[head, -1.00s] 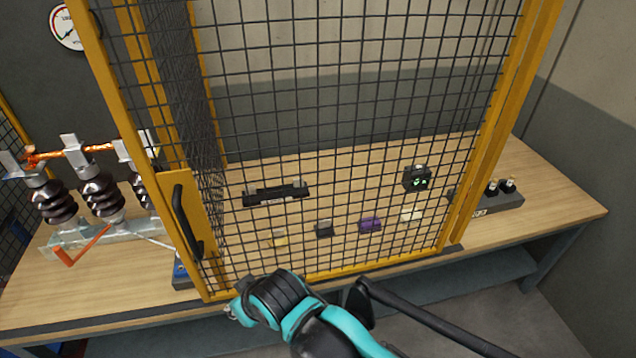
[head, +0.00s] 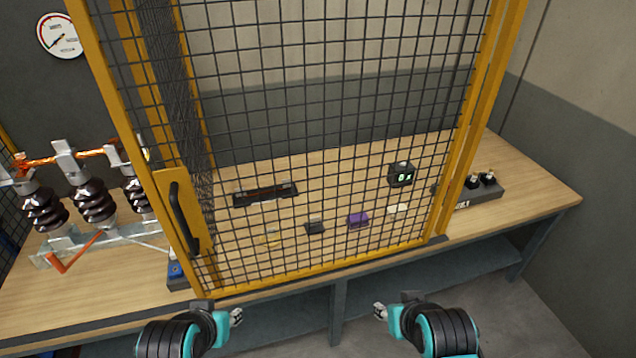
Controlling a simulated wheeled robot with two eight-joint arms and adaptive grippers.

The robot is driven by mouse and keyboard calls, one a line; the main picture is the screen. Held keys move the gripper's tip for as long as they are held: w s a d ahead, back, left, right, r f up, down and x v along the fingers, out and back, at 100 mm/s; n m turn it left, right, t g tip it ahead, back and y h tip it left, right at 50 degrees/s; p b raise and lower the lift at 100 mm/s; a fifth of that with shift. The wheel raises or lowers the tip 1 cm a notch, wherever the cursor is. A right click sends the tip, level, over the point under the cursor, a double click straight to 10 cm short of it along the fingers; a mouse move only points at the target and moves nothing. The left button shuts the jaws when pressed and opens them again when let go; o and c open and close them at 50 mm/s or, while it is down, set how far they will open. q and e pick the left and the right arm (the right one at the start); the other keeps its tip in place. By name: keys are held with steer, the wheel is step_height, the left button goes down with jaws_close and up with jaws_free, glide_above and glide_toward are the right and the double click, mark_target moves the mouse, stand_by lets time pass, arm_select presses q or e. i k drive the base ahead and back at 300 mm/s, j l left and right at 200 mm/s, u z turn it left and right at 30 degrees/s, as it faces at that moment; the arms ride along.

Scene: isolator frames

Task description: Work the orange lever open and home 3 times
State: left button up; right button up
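The orange lever (head: 75,254) is on the grey metal base of the insulator assembly (head: 97,200) at the left of the bench. It slants down toward the bench's front and bends near its lower end. My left gripper (head: 237,317) is in front of the bench, to the right of the lever and well apart from it. My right gripper (head: 379,311) is farther right, also in front of the bench. Both look empty, but their fingers are too small to show whether they are open or shut.
A yellow-framed mesh cage door (head: 178,215) with a black handle stands right of the lever. Behind the mesh are a black tray (head: 265,194), a purple block (head: 357,220) and a small counter with green digits (head: 401,174). A blue-fronted box (head: 177,273) sits by the door's lower left corner.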

mark_target(93, 200)
steer(key=u, duration=1.8)
steer(key=z, duration=2.55)
steer(key=k+j+u, duration=0.2)
steer(key=j, duration=0.45)
steer(key=k+j+u, duration=0.15)
steer(key=j, duration=0.55)
steer(key=j+u, duration=0.2)
steer(key=j, duration=0.5)
